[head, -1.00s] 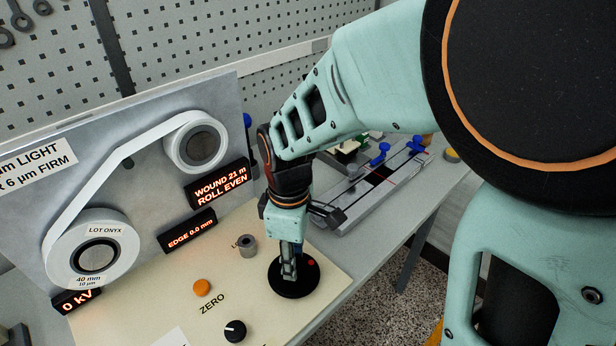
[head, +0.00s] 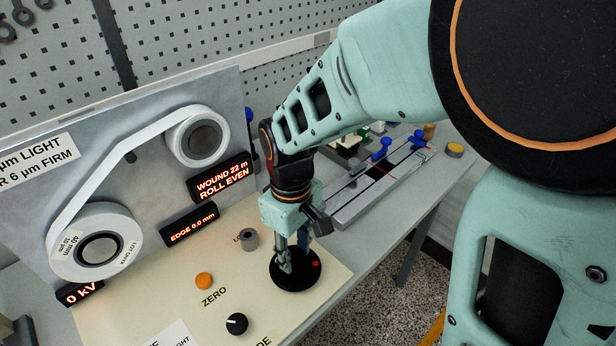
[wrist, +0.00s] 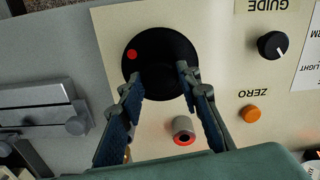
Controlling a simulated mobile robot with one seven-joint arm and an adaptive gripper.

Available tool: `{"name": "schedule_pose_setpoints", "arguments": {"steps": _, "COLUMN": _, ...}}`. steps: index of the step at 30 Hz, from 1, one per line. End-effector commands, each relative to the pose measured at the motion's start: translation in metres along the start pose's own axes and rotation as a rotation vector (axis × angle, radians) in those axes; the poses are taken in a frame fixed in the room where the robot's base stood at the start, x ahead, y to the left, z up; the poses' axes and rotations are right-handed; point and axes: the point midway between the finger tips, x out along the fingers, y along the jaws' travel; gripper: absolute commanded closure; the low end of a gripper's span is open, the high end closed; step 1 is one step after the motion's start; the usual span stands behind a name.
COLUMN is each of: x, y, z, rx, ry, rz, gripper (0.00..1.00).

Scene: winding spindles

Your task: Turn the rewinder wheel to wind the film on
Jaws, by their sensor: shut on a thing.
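The rewinder wheel (head: 300,284) is a black disc with a red dot, flat on the cream panel. In the wrist view the wheel (wrist: 160,48) fills the space beyond my fingertips. My gripper (head: 285,264) points down over the wheel, shut on its dark raised middle; the fingers partly hide the contact, and the gripper also shows in the wrist view (wrist: 160,76). White film (head: 110,165) runs from the lower-left roll (head: 68,262), labelled LOT ONYX, to the upper roll (head: 176,140). The display (head: 221,178) reads WOUND 22 m, ROLL EVEN.
An orange ZERO button (head: 204,281), a black GUIDE knob (head: 237,324) and a small grey cylinder (head: 249,239) stand near the wheel. The edge display (head: 189,225) reads 0.0 mm; another (head: 80,293) reads 0 kV. A grey slitting fixture (head: 375,190) lies right of the panel.

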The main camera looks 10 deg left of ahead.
Motion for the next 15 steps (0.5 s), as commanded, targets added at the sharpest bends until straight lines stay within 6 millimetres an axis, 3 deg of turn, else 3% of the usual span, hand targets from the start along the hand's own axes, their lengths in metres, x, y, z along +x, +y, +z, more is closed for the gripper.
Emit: {"name": "schedule_pose_setpoints", "arguments": {"steps": 15, "x": -0.0004, "y": 0.0004, "z": -0.0003, "rx": 0.490, "ry": 0.001, "rz": 0.000, "gripper": 0.93}}
